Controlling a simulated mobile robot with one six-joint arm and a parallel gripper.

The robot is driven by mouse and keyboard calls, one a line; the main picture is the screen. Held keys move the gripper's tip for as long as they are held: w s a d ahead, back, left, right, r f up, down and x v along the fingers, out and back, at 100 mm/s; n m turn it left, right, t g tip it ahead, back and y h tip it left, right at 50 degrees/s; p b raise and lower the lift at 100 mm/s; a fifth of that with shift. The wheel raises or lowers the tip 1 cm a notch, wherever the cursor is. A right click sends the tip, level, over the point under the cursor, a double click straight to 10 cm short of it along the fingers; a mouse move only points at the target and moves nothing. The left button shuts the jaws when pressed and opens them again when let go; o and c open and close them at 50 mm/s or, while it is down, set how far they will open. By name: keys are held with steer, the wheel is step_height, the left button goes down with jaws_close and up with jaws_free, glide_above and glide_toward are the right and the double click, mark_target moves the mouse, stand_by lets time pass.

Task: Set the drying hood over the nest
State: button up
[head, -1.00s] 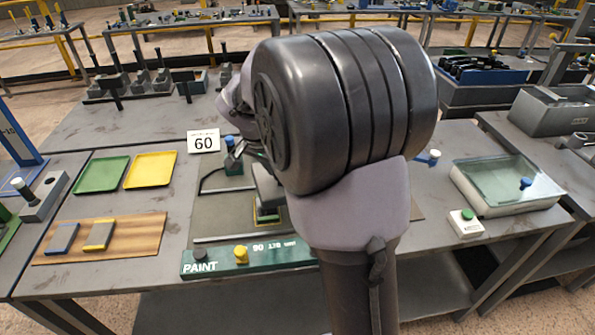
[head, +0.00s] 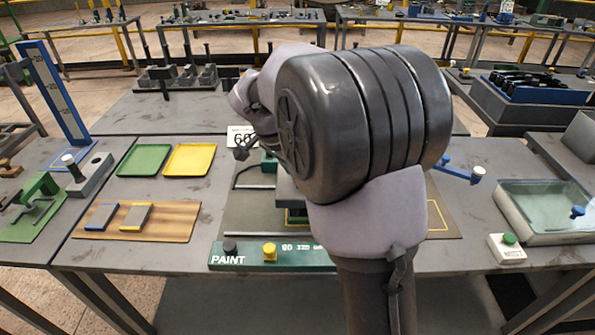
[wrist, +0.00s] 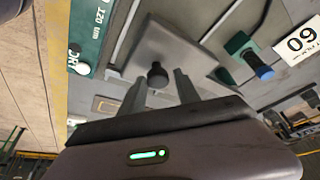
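A grey block with a dark round knob (wrist: 157,74), which looks like the drying hood, lies below my gripper (wrist: 161,80) in the wrist view. My gripper is open, with one finger on each side of the knob; I cannot tell whether they touch it. In the head view a grey block (head: 288,191) shows partly behind my arm, above a green part with a yellow edge (head: 297,216). I cannot tell for sure which part is the nest. My fingers are hidden in the head view.
The green PAINT strip (head: 285,257) with a yellow knob runs along the front. A blue-topped green fixture (wrist: 247,55) and the 60 card (wrist: 300,42) are near the block. A glass-topped tray (head: 545,207) and green button box (head: 507,248) stand right; coloured trays (head: 144,160) left.

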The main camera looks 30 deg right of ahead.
steer(key=shift+o, duration=0.8)
steer(key=shift+w+a+f, duration=0.1)
steer(key=p+v, duration=0.7)
steer(key=v, duration=1)
steer(key=shift+r, duration=0.25)
steer(key=s+a+f+n+t+y, duration=0.1)
steer(key=s+a+n+y, duration=0.1)
steer(key=s, duration=0.5)
steer(key=s+a+f+n+t+y+b, duration=0.1)
steer(key=s+a+f+n+t+y, duration=0.1)
steer(key=s+a+n, duration=0.3)
steer(key=s+a+f+n+t+y+b, duration=0.1)
steer(key=s+a+n+y, duration=0.1)
steer(key=s, duration=0.9)
steer(key=a+n, duration=0.1)
steer(key=a, duration=0.1)
steer(key=shift+a+f+n+t, duration=0.25)
steer(key=shift+f+n+t, duration=0.05)
steer(key=shift+s, duration=0.15)
